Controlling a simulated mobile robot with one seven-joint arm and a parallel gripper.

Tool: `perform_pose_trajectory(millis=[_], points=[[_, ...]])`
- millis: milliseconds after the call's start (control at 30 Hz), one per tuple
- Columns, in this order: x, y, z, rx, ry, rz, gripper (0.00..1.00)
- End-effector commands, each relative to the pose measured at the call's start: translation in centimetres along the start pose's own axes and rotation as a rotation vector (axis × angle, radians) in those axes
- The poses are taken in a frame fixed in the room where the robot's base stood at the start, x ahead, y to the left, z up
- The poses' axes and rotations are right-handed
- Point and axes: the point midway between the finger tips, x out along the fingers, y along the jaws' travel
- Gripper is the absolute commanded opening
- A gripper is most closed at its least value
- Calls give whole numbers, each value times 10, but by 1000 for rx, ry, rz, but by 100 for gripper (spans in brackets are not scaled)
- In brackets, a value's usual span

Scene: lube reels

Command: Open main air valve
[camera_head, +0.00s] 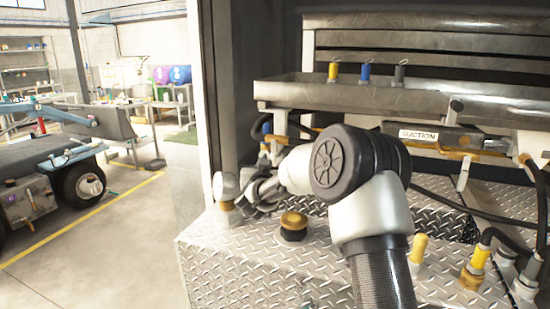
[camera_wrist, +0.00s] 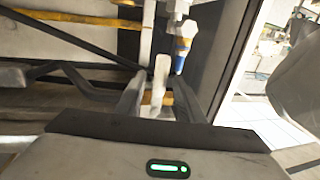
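My gripper (camera_wrist: 160,82) shows in the wrist view with its two dark fingers apart. A pale upright lever-like piece (camera_wrist: 161,70) stands between or just beyond the fingers; I cannot tell whether they touch it. It may be the main air valve's handle, but no label shows. A blue and yellow fitting (camera_wrist: 182,52) hangs on a pale pipe just beyond the right finger. In the head view my gripper (camera_head: 262,190) is at the left end of the reel compartment, partly hidden by my wrist. A blue fitting (camera_head: 267,127) shows above it.
A diamond-plate deck (camera_head: 240,262) with a brass-topped cap (camera_head: 293,222) lies below my arm. A metal tray (camera_head: 430,97) and a SUCTION-labelled part (camera_head: 420,134) are behind it. A dark frame post (camera_head: 232,90) stands close at left. Hoses run at right.

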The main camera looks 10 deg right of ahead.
Motion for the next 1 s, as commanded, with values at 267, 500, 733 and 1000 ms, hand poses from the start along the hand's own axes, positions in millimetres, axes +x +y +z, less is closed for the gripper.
perform_pose_trajectory(millis=[267, 500, 733, 1000], points=[[44, 0, 1, 0, 0, 1, 35], [54, 0, 0, -1, -1, -1, 35], [54, 0, 0, -1, -1, -1, 28], [53, 0, 0, -1, -1, -1, 0]])
